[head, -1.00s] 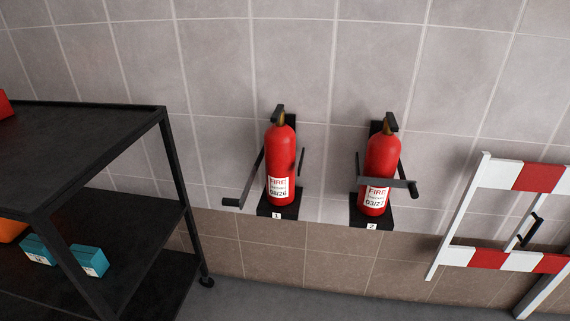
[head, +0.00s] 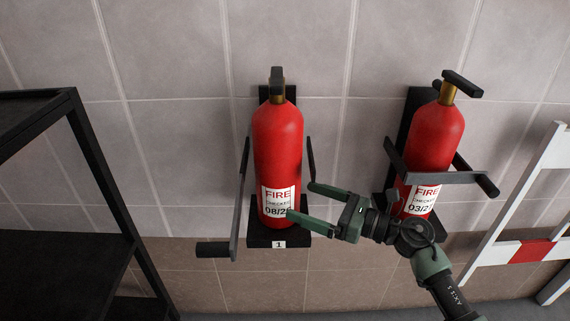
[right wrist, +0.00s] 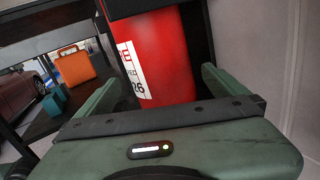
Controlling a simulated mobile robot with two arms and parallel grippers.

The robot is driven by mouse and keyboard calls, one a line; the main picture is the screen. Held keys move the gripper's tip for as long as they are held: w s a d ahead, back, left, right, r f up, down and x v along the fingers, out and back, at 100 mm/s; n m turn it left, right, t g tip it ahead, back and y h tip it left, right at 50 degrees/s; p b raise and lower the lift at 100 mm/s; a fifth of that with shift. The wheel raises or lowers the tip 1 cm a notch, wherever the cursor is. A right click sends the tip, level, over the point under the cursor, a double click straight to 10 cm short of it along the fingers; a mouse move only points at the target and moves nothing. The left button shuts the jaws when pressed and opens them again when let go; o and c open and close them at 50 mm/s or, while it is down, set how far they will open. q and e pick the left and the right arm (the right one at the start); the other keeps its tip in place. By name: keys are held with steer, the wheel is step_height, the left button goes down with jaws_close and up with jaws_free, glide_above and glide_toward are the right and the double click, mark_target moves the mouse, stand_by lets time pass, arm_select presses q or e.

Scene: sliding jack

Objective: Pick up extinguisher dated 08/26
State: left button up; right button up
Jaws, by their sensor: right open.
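The red extinguisher dated 08/26 (head: 277,150) stands upright in wall bracket 1 (head: 262,240), and the bracket's arm is swung out to the left. My right gripper (head: 300,203) is open and comes from the right, its fingertips at the extinguisher's lower right side by the label. In the right wrist view the extinguisher (right wrist: 160,60) shows beyond the two open green fingers, its label partly cut off. I cannot tell whether the fingers touch it. My left gripper is not in view.
A second red extinguisher (head: 435,138), label starting 03/2, stands in a bracket to the right with its arm across the front. A black shelf (head: 60,245) is at left. A red-and-white barrier (head: 530,250) is at right. An orange case (right wrist: 74,65) shows in the wrist view.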

mark_target(278, 184)
steer(key=shift+a+r+n+g, duration=0.15)
steer(key=shift+r+n+g, duration=0.2)
steer(key=shift+n, duration=0.35)
steer(key=shift+w+a, duration=0.15)
steer(key=shift+a, duration=0.15)
steer(key=x, duration=0.4)
steer(key=r+x, duration=0.1)
steer(key=x, duration=0.2)
steer(key=shift+p, duration=0.3)
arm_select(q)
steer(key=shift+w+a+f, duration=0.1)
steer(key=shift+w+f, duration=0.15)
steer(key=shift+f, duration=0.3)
arm_select(e)
steer(key=shift+c, duration=0.3)
steer(key=c, duration=1.5)
steer(key=shift+w+r, duration=0.1)
steer(key=shift+r, duration=0.35)
steer(key=shift+c, duration=1.1)
steer(key=shift+w+f, duration=0.1)
